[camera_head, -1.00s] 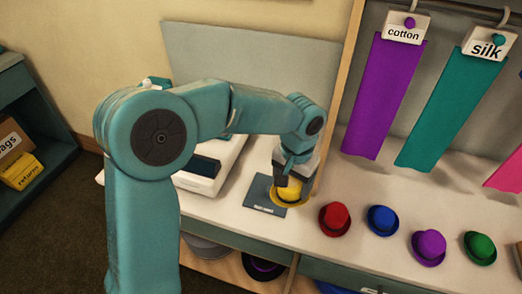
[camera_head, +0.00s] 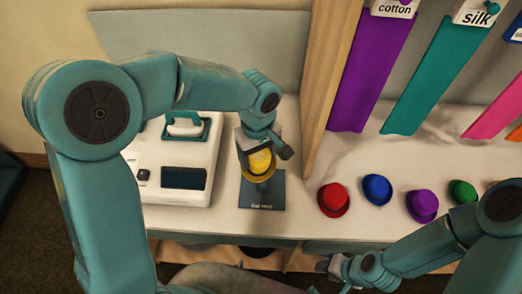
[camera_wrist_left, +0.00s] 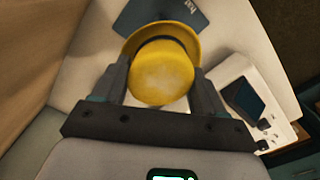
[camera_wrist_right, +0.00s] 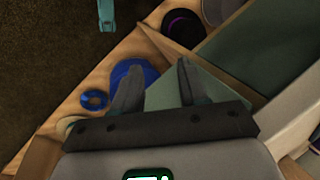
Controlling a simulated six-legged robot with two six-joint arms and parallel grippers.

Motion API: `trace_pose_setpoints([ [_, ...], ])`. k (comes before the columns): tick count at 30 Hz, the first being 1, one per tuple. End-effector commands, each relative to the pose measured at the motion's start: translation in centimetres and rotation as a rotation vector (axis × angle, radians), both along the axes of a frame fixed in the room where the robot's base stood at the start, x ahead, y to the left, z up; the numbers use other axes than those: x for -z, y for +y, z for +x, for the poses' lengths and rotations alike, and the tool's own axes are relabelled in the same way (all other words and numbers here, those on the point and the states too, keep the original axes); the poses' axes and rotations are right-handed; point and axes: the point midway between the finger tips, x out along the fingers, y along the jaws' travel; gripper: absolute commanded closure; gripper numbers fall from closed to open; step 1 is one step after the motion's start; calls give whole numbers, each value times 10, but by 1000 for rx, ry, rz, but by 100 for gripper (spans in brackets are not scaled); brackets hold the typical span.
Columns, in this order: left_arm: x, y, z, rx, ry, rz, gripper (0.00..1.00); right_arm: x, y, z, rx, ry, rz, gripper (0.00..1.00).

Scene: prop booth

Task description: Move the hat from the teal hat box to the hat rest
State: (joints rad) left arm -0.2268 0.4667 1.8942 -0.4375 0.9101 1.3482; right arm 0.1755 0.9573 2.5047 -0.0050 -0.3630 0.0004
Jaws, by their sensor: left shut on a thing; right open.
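The yellow hat (camera_head: 259,164) is between the fingers of my left gripper (camera_head: 264,150), which is shut on it. It also shows in the left wrist view (camera_wrist_left: 162,78), its crown toward the camera. The dark blue-grey hat rest (camera_head: 262,198) lies flat on the counter, and the hat is over its far part. I cannot tell whether they touch. My right gripper (camera_head: 326,264) is open and low by the counter's front; its fingers are empty in the right wrist view (camera_wrist_right: 157,66). I cannot identify the teal hat box.
A white machine (camera_head: 178,160) stands left of the hat rest. A wooden divider (camera_head: 330,85) rises to the right. Red (camera_head: 333,199), blue (camera_head: 377,189), purple (camera_head: 422,205) and green (camera_head: 462,192) hats line the counter. A blue hat (camera_wrist_right: 135,72) lies on a lower wooden surface.

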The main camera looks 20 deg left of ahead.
Motion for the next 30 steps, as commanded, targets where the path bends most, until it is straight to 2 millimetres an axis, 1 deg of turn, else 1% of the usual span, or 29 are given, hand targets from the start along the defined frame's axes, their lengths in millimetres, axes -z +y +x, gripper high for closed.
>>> trace_pose_setpoints([
  [1,-3,-7,-4,-60,2,1,57,-6,0,0,1,0,0,57],
  [3,-2,-13,-7,-142,2,0,57,-8,0,0,1,0,0,57],
  [7,1,-19,-11,-219,2,-1,57,-9,0,0,1,0,0,57],
  [14,13,-21,-12,-231,2,0,57,0,0,0,1,0,0,57],
  [26,55,-17,-10,-231,2,-1,57,25,0,0,1,0,0,57],
  [27,60,-17,-9,-231,0,-1,57,31,0,0,1,0,0,57],
  [30,66,-16,-9,-231,0,-1,57,38,0,0,1,0,0,57],
])
